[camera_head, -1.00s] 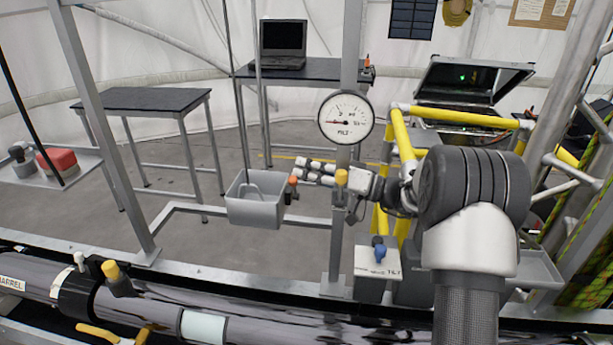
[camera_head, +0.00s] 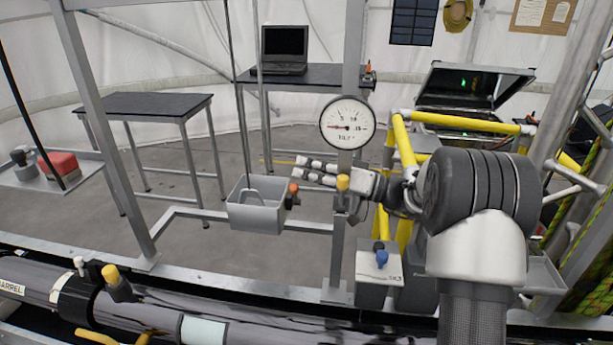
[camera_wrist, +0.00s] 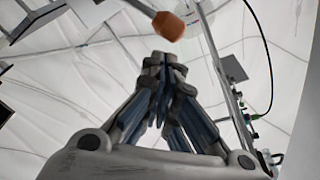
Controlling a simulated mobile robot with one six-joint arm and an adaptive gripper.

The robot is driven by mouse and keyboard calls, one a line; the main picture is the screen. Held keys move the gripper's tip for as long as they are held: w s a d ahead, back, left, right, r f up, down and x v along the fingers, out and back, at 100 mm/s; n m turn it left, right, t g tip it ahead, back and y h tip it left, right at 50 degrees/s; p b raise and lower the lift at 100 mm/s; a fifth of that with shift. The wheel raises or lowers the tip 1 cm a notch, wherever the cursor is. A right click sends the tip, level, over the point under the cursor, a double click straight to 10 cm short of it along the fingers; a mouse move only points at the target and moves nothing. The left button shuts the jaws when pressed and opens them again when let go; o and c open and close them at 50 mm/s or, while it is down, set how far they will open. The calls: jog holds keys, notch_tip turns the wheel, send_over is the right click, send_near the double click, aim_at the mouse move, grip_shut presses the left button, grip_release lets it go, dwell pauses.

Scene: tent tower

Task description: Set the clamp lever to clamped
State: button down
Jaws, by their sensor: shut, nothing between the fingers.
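My gripper (camera_head: 299,167) is shut and empty, with its fingers pointing left in the head view, in front of the gauge post. In the wrist view its fingertips (camera_wrist: 165,62) are together. An orange-tipped lever (camera_head: 293,187) is just below the fingertips in the head view; an orange knob on a rod (camera_wrist: 168,26) shows beyond them in the wrist view. A yellow knob (camera_head: 343,182) is at the post, by the gripper body. Another yellow-knobbed lever (camera_head: 111,274) sits by a black band on the barrel. I cannot tell which is the clamp lever, or whether the fingers touch anything.
A grey bin (camera_head: 257,212) hangs left of the post, below my fingers. A dial gauge (camera_head: 346,122) is above my gripper. A box with a blue knob (camera_head: 381,259) stands below. Yellow railings (camera_head: 400,140) are close behind my arm.

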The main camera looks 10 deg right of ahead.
notch_tip(320, 180, up, 7)
jog(key=d+f+m+g+p, duration=0.1)
jog(key=d+f+g+p, duration=0.4)
jog(key=d+p, duration=0.65)
jog(key=a+f+b, duration=0.3)
jog(key=a, duration=0.7)
jog(key=shift+w+a+f+t+h, duration=0.2)
jog(key=shift+a+f+t+h, duration=0.1)
jog(key=shift+a+t, duration=0.1)
